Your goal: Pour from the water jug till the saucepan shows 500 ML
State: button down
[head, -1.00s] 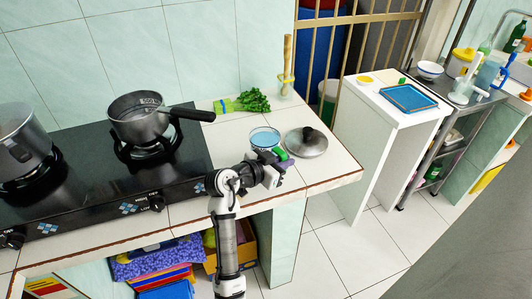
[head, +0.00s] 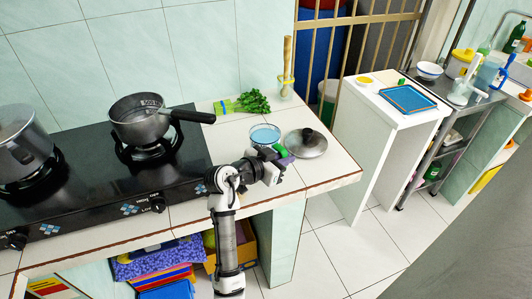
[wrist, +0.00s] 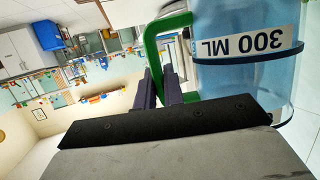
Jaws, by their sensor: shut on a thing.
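The water jug (head: 265,133) is clear with blue water and a green handle (wrist: 150,48). It is over the counter right of the stove; I cannot tell whether its base touches the counter. In the wrist view the jug (wrist: 240,80) fills the right side and its label reads 300 ML, upside down like the room behind it. My gripper (head: 278,160) is shut on the green handle; its fingers (wrist: 160,90) show in the wrist view. The grey saucepan (head: 140,122) sits on the right burner, its black handle pointing right. A small label inside appears to read 500.
A metal lid (head: 306,145) lies right of the jug. A large pot (head: 20,142) is on the left burner. Bare tile lies between stove and jug.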

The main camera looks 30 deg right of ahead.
aim_at(285, 152)
jog(key=shift+r+p, duration=1.1)
jog(key=shift+r, duration=1)
jog(key=shift+f, duration=0.1)
